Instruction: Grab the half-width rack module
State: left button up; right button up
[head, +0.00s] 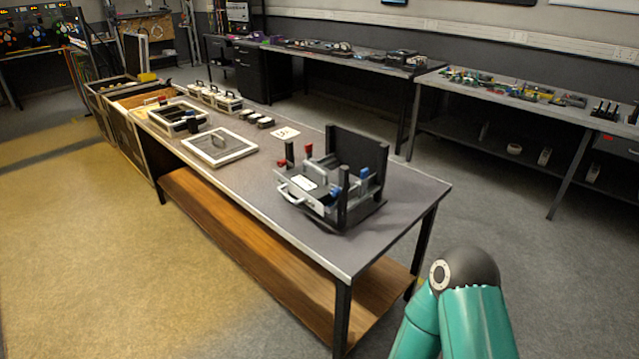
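A dark rack stand (368,180) with upright posts and a tall back panel sits on the near end of the grey-topped table. A silver-fronted module with a pale bar handle (296,193) sits in it, with a white label on top. Several small cases with black handles (228,101) stand in a row farther along the table. I cannot tell for certain which of these is the half-width module. Neither gripper is in view; only a teal link of my arm shows at the lower right.
The table (250,205) also holds a pale-framed flat panel (219,147), an open dark case (181,117), small dark blocks (257,118) and a white card (285,133). A wooden shelf (235,240) lies below. Wooden bins (128,105) adjoin the far end. Floor in front is clear.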

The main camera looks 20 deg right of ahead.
aim_at(309, 182)
jog(key=u, duration=0.1)
jog(key=i, duration=1)
jog(key=z, duration=0.1)
